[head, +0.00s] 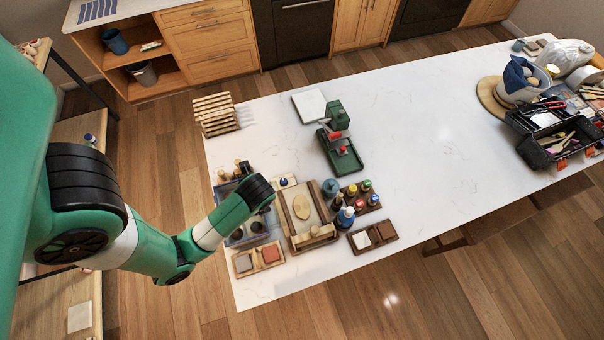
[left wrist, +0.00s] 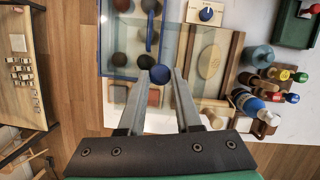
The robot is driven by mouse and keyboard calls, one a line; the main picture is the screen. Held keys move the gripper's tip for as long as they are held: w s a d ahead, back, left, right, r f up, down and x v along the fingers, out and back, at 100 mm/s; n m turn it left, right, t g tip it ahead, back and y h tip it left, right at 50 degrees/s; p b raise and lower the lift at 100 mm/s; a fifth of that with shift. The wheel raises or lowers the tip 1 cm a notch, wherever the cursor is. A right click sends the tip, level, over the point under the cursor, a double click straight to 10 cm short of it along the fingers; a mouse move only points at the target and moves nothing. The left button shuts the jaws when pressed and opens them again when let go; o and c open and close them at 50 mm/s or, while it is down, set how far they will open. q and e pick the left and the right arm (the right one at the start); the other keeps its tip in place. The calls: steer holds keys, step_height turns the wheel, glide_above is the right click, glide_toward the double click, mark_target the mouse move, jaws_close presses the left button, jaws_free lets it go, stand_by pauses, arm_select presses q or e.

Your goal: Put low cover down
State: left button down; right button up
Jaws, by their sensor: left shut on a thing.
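My left gripper (left wrist: 159,76) is shut on the blue knob (left wrist: 160,73) of a clear, low cover (left wrist: 122,98). The see-through pane spreads around and below the fingertips in the left wrist view, over part of a blue-edged box and a wooden tray. Whether the pane touches anything beneath it cannot be told. The blue-edged box (left wrist: 100,45) holds several dark round pieces, and a blue bar stands over it. In the head view the dark wrist end of my left arm hides the fingers, and the box shows only partly. My right gripper is in neither view.
The wooden tray (head: 287,213) stands right of the box, with paint bottles (head: 346,216) beyond it. Sample blocks (head: 258,259) lie near the front edge. A green tool (head: 340,152) and a slatted rack (head: 213,114) stand farther back. The white table's middle (head: 420,140) is clear.

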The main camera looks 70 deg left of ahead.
arm_select(q)
steer(key=w+a+f+b, duration=0.2)
steer(key=w+f+b, duration=0.4)
steer(key=w+f, duration=0.7)
steer(key=shift+w+a+f, duration=0.15)
steer(key=shift+w, duration=0.25)
steer(key=c, duration=0.6)
jaws_free()
